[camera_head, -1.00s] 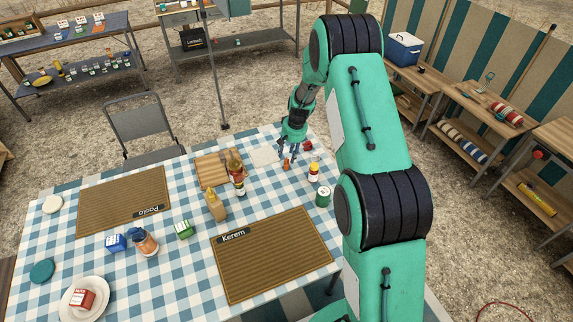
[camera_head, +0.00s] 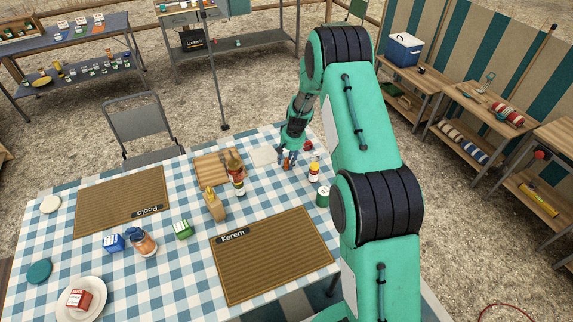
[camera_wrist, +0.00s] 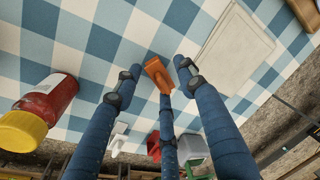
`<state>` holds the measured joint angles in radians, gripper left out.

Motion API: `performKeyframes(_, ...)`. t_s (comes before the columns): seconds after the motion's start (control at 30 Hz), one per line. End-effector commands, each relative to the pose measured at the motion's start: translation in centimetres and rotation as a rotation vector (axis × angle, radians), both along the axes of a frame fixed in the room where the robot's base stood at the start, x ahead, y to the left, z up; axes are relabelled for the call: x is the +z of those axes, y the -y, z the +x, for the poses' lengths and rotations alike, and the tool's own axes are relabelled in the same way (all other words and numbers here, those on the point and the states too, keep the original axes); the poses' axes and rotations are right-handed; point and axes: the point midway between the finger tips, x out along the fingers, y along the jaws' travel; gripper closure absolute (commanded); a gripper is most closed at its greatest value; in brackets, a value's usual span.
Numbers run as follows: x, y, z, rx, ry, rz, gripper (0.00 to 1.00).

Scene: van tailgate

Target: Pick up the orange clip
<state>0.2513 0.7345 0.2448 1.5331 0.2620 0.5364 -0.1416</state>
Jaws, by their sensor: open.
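The orange clip (camera_wrist: 158,75) lies on the blue and white checked tablecloth. In the wrist view it sits between the spread blue fingers of my gripper (camera_wrist: 160,80), with a finger on the left, one on the right and one below its narrow end. I see no finger closed on it. In the head view my gripper (camera_head: 287,156) is low over the far right part of the table, and its fingers mostly hide the clip there.
A pale flat board (camera_wrist: 236,52) lies on the other side. A red item (camera_head: 307,145) and a green can (camera_head: 322,196) are near. The Kerem mat (camera_head: 275,260) is clear.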

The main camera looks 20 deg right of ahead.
Motion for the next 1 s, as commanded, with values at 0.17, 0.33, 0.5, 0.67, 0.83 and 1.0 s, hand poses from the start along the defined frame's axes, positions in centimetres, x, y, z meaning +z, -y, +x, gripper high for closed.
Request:
performKeyframes(0.17,-0.15,0.00,0.09,0.000,0.001,0.000,0.60)
performKeyframes(0.33,-0.14,-0.01,0.07,0.000,0.001,0.000,0.60)
performKeyframes(0.5,-0.14,0.00,0.07,0.000,0.001,0.000,0.60)
performKeyframes(0.67,-0.15,0.00,0.07,0.000,0.001,0.000,0.76)
performKeyframes(0.83,-0.15,0.00,0.06,0.000,0.001,0.000,0.93)
performKeyframes(1.0,-0.15,0.00,0.06,0.000,0.001,0.000,0.93)
